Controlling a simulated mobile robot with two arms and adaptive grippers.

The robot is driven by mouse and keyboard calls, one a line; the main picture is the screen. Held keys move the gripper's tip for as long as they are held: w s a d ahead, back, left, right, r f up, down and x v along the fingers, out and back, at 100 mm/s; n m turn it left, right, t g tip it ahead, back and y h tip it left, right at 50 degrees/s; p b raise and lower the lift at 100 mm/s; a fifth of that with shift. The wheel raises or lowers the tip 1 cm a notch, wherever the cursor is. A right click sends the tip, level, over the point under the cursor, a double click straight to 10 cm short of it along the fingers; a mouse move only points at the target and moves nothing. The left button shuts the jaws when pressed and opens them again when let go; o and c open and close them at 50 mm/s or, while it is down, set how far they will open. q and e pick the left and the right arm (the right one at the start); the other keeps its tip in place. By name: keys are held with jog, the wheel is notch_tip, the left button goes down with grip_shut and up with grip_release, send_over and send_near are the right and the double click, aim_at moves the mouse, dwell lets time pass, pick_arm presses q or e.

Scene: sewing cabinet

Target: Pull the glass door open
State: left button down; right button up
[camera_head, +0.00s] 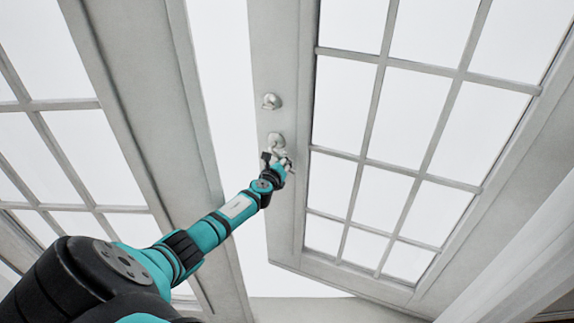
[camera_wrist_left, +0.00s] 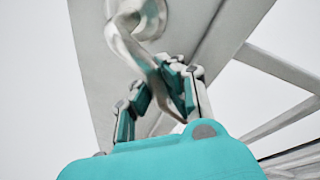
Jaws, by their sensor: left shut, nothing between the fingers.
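The glass door (camera_head: 283,215) is white-framed with several panes, on the right of the head view. It stands ajar, with a bright gap between its latch edge and the panel on the left. Its curved metal handle (camera_head: 277,139) sits on the latch stile; it also shows large in the left wrist view (camera_wrist_left: 128,40). My left gripper (camera_head: 276,160) is at the handle, its fingers shut with nothing held between them. In the left wrist view the fingers (camera_wrist_left: 160,98) are right by the handle's lower end; whether they touch it I cannot tell. My right gripper is out of view.
A round metal lock knob (camera_head: 271,101) sits above the handle. A second white-framed paned panel (camera_head: 125,75) stands on the left, behind my left arm. A pale sloping surface (camera_head: 520,260) is at the lower right.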

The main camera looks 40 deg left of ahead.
pick_arm(q)
jog(key=c, duration=2)
grip_release()
jog(key=shift+s+d+r, duration=0.1)
jog(key=shift+s+r, duration=0.1)
jog(key=shift+s, duration=0.2)
jog(key=shift+o, duration=1.3)
jog(key=o, duration=0.4)
jog(key=shift+w+f, duration=0.15)
jog(key=shift+w, duration=0.05)
jog(key=shift+o, duration=0.3)
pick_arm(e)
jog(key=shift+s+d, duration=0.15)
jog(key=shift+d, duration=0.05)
